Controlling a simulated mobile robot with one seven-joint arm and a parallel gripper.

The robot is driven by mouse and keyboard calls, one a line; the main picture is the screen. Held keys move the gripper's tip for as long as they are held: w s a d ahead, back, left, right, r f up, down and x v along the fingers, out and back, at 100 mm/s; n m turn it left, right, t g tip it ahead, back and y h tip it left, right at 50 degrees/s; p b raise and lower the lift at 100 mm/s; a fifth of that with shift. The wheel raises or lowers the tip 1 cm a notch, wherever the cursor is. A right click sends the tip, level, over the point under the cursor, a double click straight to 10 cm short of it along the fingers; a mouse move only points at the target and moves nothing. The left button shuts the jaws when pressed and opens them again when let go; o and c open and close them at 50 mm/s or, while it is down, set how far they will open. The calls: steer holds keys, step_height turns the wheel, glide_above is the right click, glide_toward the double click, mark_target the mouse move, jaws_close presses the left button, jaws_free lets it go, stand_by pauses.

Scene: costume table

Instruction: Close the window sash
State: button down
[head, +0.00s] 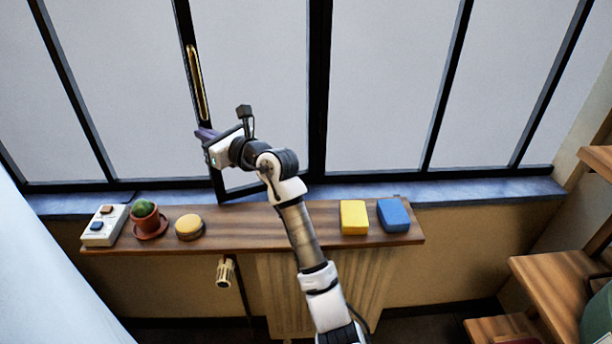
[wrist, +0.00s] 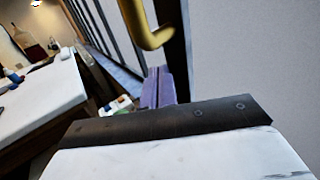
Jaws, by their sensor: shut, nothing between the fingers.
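The window sash (head: 188,45) is a black-framed glass pane. It stands ajar, its lower left corner angled out over the sill. A long brass handle (head: 197,85) is on its left stile; the handle's end also shows in the wrist view (wrist: 150,30), with the dark stile beside it. My gripper (head: 204,134), with purple fingers, is shut and empty. It is at the left stile, below the handle. In the wrist view the fingers (wrist: 157,87) are just under the handle's end, close to the stile; I cannot tell whether they touch it. My wrist hides part of the lower sash.
A wooden shelf (head: 270,232) below the sill holds a white switch box (head: 104,226), a potted cactus (head: 146,218), a round yellow tin (head: 189,227), a yellow block (head: 354,217) and a blue block (head: 393,215). A radiator (head: 330,285) is underneath. Wooden steps (head: 560,280) stand right.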

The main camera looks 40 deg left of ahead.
steer(key=w+a+b, duration=0.1)
steer(key=w+a, duration=0.5)
steer(key=a, duration=0.2)
steer(key=shift+w+a, duration=0.35)
steer(key=shift+s+d, duration=0.1)
steer(key=shift+d, duration=0.05)
